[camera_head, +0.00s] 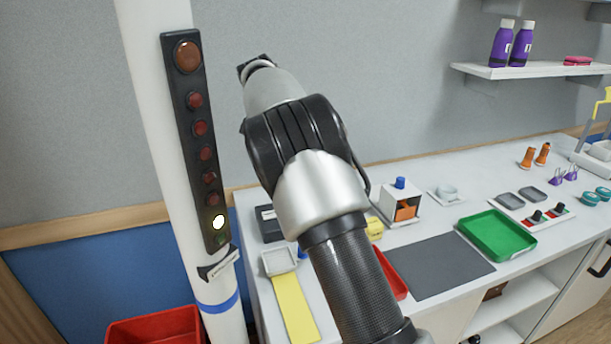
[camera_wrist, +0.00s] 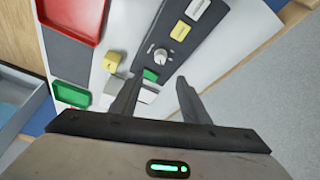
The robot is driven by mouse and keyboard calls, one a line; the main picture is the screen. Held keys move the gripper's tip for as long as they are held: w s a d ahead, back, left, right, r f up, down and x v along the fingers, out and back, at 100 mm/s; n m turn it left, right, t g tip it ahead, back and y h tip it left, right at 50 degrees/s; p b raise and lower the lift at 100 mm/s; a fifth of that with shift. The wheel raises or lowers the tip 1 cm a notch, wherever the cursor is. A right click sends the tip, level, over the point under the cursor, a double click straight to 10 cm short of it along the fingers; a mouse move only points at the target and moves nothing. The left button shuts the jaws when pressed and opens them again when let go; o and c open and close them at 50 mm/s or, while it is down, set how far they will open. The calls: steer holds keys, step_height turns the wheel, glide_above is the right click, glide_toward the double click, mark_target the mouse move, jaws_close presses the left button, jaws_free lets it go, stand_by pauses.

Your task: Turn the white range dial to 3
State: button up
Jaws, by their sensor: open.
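In the wrist view a small pale dial (camera_wrist: 161,56) stands on a dark grey panel (camera_wrist: 193,48). Small marks show around it, but I cannot read the numbers or its setting. I cannot make out the dial in the head view, where my arm covers part of the worktop. My gripper (camera_wrist: 158,84) is open and empty, its two fingers apart. In the wrist picture the fingertips appear just below the dial, one to each side; I cannot tell the gap in depth. In the head view the gripper's fingers do not show.
A yellow block (camera_wrist: 112,61) and a red tray (camera_wrist: 73,16) are to the left. A white post with a lamp strip (camera_head: 196,140) stands left of the worktop.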

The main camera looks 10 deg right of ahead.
steer(key=v, duration=0.2)
steer(key=shift+a+r, duration=0.1)
steer(key=shift+r, duration=0.2)
steer(key=s+d+r+n+t+y+p, duration=0.15)
steer(key=s+d+r, duration=0.25)
steer(key=s+r, duration=0.4)
steer(key=s+d+r+n+y+p, duration=0.25)
steer(key=s+r, duration=0.35)
steer(key=s, duration=0.3)
steer(key=s+f+n+t+p, duration=0.2)
steer(key=s+n, duration=0.5)
steer(key=s, duration=1.6)
steer(key=shift+s+f+p, duration=0.35)
steer(key=shift+f+p, duration=0.35)
steer(key=shift+p, duration=0.35)
